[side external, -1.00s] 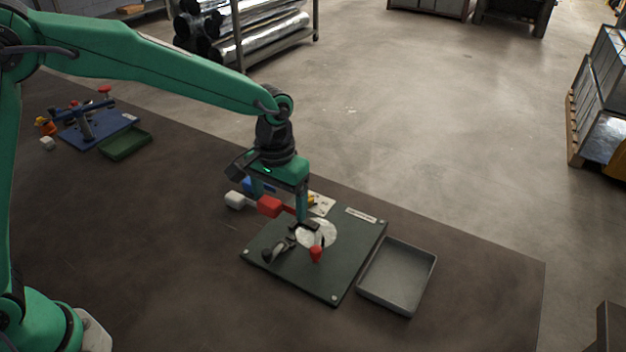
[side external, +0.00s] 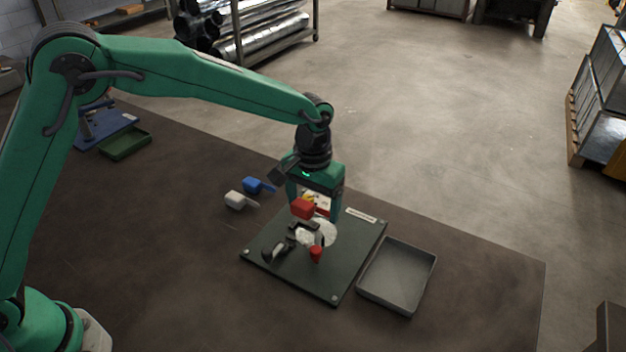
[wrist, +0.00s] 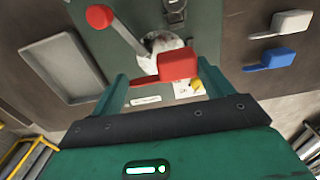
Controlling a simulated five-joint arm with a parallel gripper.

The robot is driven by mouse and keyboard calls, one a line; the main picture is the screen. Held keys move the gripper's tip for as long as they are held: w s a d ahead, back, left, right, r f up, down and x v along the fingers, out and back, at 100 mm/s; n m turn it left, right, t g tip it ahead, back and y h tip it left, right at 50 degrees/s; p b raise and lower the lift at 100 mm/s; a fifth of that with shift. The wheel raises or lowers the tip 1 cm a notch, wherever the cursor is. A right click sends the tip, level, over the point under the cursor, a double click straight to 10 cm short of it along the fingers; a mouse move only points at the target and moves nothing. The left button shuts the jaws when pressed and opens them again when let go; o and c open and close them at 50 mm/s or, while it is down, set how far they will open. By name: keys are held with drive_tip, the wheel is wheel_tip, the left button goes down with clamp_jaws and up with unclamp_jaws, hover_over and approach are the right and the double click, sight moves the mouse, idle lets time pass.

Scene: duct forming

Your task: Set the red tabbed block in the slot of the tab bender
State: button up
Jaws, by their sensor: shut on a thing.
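The red tabbed block (side external: 303,208) is held in my gripper (side external: 316,212), over the back part of the tab bender. In the wrist view the red block (wrist: 178,65) sits between my fingers, its tab pointing left. The tab bender is a dark green plate (side external: 345,272) with a pale round disc (side external: 326,233), a black clamp piece (side external: 275,251) and a lever with a red knob (side external: 316,254). The block appears above the plate, apart from it. The slot cannot be made out clearly; the block and fingers cover part of the disc area.
A grey tray (side external: 398,275) lies right of the bender. A white tabbed block (side external: 236,200) and a blue tabbed block (side external: 252,185) lie left of it. A blue fixture (side external: 108,130) and green tray (side external: 125,143) stand far left. The front table is clear.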

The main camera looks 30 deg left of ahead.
drive_tip(key=shift+f, duration=3.05)
drive_tip(key=o, duration=0.9)
drive_tip(key=shift+o, duration=0.2)
drive_tip(key=shift+r, duration=0.15)
wheel_tip(320, 180, up, 7)
drive_tip(key=shift+r, duration=0.3)
